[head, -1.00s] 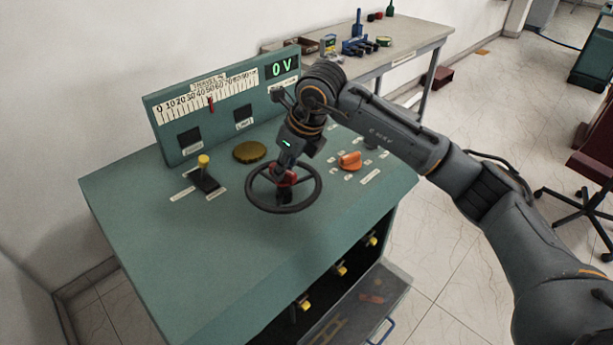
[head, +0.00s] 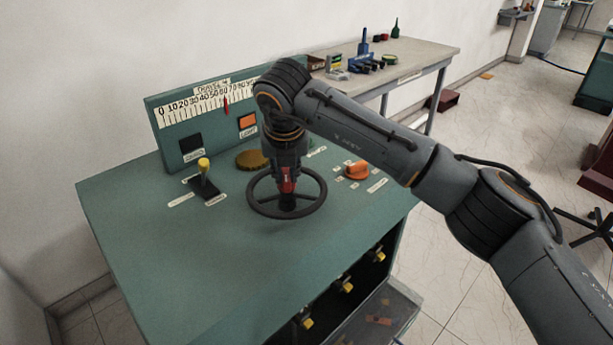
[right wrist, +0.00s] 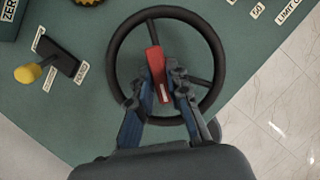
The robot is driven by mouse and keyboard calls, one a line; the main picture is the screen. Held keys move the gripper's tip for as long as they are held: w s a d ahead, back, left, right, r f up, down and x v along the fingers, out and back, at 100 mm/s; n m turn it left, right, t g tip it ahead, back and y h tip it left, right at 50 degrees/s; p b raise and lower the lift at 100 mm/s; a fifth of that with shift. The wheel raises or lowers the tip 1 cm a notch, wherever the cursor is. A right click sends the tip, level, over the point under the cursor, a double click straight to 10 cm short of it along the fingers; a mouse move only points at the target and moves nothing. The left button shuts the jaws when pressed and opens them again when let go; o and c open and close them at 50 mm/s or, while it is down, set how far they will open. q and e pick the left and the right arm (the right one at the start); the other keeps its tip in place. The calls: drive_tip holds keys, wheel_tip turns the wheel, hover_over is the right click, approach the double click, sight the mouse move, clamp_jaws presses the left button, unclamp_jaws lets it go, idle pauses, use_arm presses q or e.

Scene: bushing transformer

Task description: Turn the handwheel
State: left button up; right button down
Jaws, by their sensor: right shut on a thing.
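The handwheel (head: 285,215) is a dark ring with spokes, lying on the sloping green top of a control desk. A red part (right wrist: 155,62) sits at its middle and shows in the right wrist view. My right gripper (head: 287,181) comes down from above onto the hub. In the right wrist view its two fingers (right wrist: 163,88) close on both sides of the red part, inside the wheel's rim (right wrist: 113,66). The gripper and arm hide part of the desk behind the wheel. My left gripper is not in view.
The desk (head: 170,250) also carries a yellow-tipped lever (head: 204,170), a brass disc (head: 249,159), an orange knob (head: 357,170) and a dial panel with a red needle (head: 226,105) and lit orange lamp (head: 247,121). A bench (head: 425,55) with tools stands behind.

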drive_tip(key=shift+m, duration=0.4)
drive_tip(key=c, duration=1.3)
unclamp_jaws()
drive_tip(key=v, duration=1.2)
drive_tip(key=shift+w+a, duration=0.1)
drive_tip(key=shift+a, duration=0.1)
